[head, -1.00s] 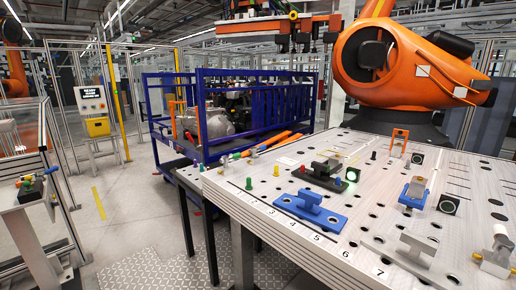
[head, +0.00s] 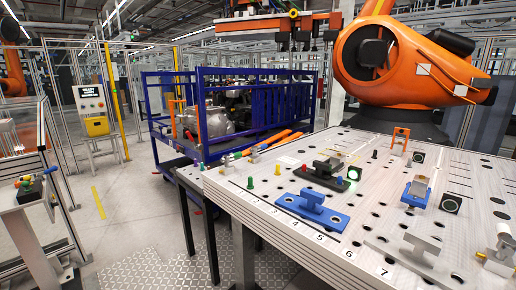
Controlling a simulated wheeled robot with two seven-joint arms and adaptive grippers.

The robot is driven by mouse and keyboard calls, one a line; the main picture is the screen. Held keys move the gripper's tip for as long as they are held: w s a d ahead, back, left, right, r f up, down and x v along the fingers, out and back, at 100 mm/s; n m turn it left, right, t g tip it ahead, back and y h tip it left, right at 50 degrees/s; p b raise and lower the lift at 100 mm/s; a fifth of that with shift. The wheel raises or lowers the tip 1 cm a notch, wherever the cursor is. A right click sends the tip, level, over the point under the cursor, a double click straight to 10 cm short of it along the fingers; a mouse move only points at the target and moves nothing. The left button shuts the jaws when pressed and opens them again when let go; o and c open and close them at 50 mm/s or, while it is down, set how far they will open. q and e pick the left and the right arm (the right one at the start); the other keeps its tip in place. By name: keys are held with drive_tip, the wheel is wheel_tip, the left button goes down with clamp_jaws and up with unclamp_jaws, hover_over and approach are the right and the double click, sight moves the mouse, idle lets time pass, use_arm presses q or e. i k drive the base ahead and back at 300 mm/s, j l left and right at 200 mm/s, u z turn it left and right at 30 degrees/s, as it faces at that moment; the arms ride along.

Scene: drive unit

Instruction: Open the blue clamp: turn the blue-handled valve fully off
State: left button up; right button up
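A blue clamp (head: 312,208) with a blue base plate and a raised blue block sits near the front edge of the metal table, by the numbers 4 to 6. A second clamp with a blue base (head: 416,194) and a grey top stands farther right. On the stand at the far left, a dark valve block (head: 30,192) carries small coloured handles. A blue handle (head: 24,184) seems to be among them, but its angle is too small to tell. Neither of my grippers is in view.
The perforated table (head: 270,205) also bears a black clamp (head: 324,175), a grey clamp (head: 416,248) and several coloured pegs. A blue cage cart (head: 205,110) stands behind it. An orange robot arm (head: 400,70) stands beyond the table. The floor between stand and table is open.

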sight(254, 149)
drive_tip(key=i+j, duration=0.15)
drive_tip(key=j, duration=0.35)
drive_tip(key=i+j+z, duration=0.15)
drive_tip(key=j, duration=0.3)
drive_tip(key=i+j, duration=0.1)
drive_tip(key=j, duration=0.4)
drive_tip(key=i+j+z, duration=0.1)
drive_tip(key=j, duration=0.4)
